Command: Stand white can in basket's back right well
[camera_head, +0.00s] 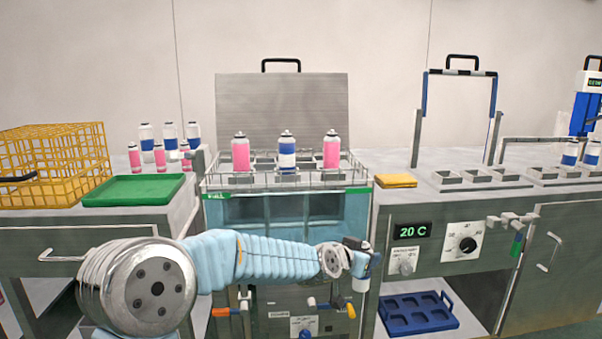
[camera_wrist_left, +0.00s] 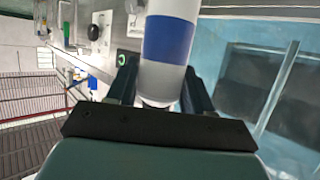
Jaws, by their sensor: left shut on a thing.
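A white can with a blue band (camera_wrist_left: 170,40) is between the two fingers of my left gripper (camera_wrist_left: 158,88) in the left wrist view, and the fingers are shut on it. In the head view my left gripper (camera_head: 352,252) is low in front of the bath's right front corner, below the rim; the can is mostly hidden there. The wire basket (camera_head: 215,183) sits at the top of the water bath. A white-and-blue can (camera_head: 287,153) stands in its middle, with a pink can (camera_head: 240,155) to the left and another pink can (camera_head: 331,153) to the right. My right gripper is not in view.
The bath's raised lid (camera_head: 282,110) stands behind the basket. A yellow cloth (camera_head: 396,181) lies right of the bath. A green tray (camera_head: 134,190), a yellow wire crate (camera_head: 70,160) and several cans are at left. A blue tray (camera_head: 418,320) is low at right.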

